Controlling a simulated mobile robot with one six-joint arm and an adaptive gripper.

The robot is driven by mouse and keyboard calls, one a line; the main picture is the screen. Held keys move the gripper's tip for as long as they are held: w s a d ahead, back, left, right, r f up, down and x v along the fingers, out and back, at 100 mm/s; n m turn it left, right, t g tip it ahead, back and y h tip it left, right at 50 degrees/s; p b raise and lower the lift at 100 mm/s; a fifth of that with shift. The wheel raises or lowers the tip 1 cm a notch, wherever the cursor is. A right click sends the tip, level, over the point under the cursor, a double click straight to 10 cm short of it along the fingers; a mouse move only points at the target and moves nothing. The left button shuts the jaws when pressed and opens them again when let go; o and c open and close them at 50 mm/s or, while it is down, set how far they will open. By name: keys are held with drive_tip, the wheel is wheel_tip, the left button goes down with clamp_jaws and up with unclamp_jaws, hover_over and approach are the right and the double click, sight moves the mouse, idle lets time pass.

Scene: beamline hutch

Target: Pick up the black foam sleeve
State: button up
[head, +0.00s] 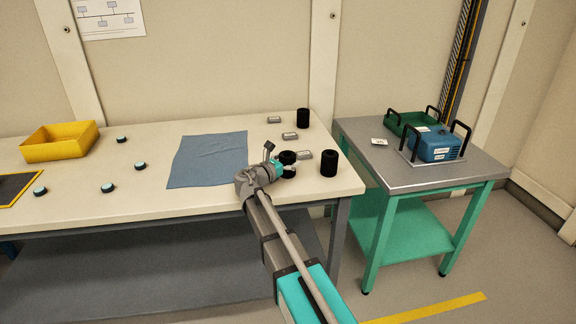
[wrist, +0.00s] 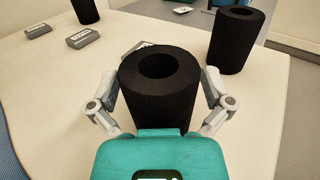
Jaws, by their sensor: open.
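Three black foam sleeves stand upright on the pale table. The nearest sleeve (head: 288,157) is between the spread fingers of my gripper (head: 282,169). In the wrist view this sleeve (wrist: 158,98) shows its round top hole, with one finger of my gripper (wrist: 160,88) on each side. The gripper is open; I cannot tell whether either finger touches the foam. My gripper's teal body hides the sleeve's lower part. A second sleeve (head: 329,163) stands to the right, also in the wrist view (wrist: 237,42). A third sleeve (head: 303,118) stands farther back.
Small grey labelled blocks (head: 289,136) lie near the sleeves, one close behind the nearest sleeve. A blue cloth (head: 208,158) lies to the left, with dark round pucks (head: 140,166) and a yellow bin (head: 60,142) beyond. A teal-framed side table (head: 455,174) stands at right across a narrow gap.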

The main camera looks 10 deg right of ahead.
idle(0.3)
drive_tip(key=c, duration=0.6)
drive_tip(key=shift+r, duration=0.1)
drive_tip(key=shift+r+p, duration=0.95)
drive_tip(key=shift+p, duration=0.1)
drive_tip(key=s+a+r+p, duration=0.2)
drive_tip(key=s+r+p, duration=0.9)
drive_tip(key=s, duration=0.3)
